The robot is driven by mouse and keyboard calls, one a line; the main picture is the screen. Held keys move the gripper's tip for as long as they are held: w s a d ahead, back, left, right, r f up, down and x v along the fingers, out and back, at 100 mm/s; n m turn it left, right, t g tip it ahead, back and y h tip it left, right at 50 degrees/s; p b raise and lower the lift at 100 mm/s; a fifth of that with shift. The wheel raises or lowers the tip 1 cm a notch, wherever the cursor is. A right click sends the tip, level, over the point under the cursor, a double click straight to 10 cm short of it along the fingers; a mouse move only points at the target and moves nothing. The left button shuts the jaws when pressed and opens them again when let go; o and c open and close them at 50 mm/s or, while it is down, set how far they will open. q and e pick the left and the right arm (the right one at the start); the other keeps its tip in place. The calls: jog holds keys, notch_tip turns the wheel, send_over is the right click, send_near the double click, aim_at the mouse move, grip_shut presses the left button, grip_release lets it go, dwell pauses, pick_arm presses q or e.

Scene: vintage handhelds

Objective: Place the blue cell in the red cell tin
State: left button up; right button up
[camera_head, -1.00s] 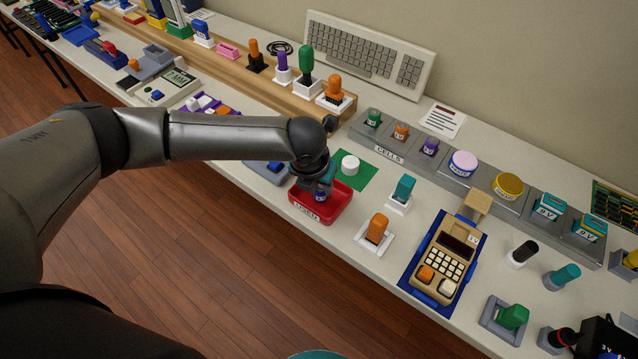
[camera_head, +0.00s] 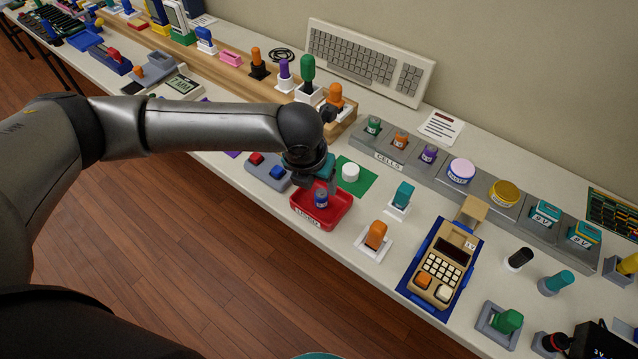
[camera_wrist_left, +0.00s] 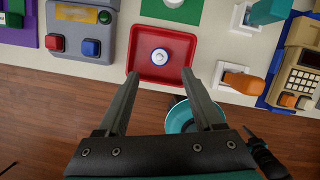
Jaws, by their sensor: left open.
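The blue cell (camera_head: 321,199), a small blue cylinder with a pale top, stands upright inside the red cell tin (camera_head: 342,216) near the table's front edge. In the left wrist view the cell (camera_wrist_left: 159,57) shows from above on the floor of the tin (camera_wrist_left: 185,50), clear of its walls. My left gripper (camera_head: 320,182) is above the tin, pointing down. In the left wrist view its two fingers (camera_wrist_left: 160,74) are wide apart with nothing between them.
A green mat with a white disc (camera_head: 350,173) lies behind the tin. A grey unit with red and blue buttons (camera_head: 264,171) is left of it. A teal item on a white stand (camera_head: 402,195) and an orange one (camera_head: 376,236) are right.

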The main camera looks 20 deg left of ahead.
pick_arm(q)
jog(key=p+v, duration=0.1)
jog(key=v, duration=0.4)
jog(key=shift+r, duration=0.25)
